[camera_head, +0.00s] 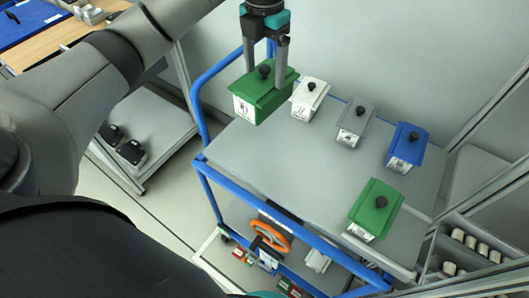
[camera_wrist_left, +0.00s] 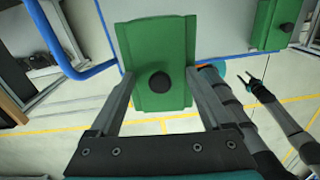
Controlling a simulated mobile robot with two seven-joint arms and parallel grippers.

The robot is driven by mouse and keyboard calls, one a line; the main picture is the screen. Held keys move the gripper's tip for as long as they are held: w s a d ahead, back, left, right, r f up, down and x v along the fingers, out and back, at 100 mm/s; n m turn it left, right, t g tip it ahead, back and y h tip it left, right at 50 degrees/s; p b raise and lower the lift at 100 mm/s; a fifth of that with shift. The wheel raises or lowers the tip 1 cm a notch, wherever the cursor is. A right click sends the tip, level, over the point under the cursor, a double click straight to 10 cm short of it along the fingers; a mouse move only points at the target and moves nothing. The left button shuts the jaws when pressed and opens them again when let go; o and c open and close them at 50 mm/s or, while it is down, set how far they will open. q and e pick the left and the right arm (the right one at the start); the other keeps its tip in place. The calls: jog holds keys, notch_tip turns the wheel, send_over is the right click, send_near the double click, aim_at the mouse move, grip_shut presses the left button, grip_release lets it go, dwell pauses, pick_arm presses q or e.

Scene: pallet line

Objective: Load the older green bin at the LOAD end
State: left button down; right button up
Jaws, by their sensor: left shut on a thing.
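My left gripper (camera_head: 265,62) is shut on a green bin (camera_head: 262,97) with a black lid knob, at the left end of the trolley top. The bin looks larger than its neighbours and appears held above the top. In the left wrist view, the held bin (camera_wrist_left: 158,62) sits between the two fingers. A second green bin (camera_head: 376,208) stands at the trolley's near right; it also shows in the wrist view (camera_wrist_left: 268,25). The label prints are too small to read. My right gripper (camera_wrist_left: 250,77) appears in the wrist view, small, with its fingers apart and empty.
The grey trolley top (camera_head: 290,165) has a blue tube frame. A white bin (camera_head: 309,98), a grey bin (camera_head: 355,124) and a blue bin (camera_head: 407,146) stand along its far side. The middle is clear. A rack (camera_head: 465,245) with pale parts stands at the right.

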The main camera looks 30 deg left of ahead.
pick_arm(q)
jog(key=shift+f, duration=0.1)
notch_tip(320, 180, down, 19)
jog(key=shift+f+b, duration=0.15)
jog(key=shift+b, duration=0.2)
dwell(0.3)
jog(key=shift+f, duration=0.1)
jog(key=shift+f, duration=0.15)
grip_release()
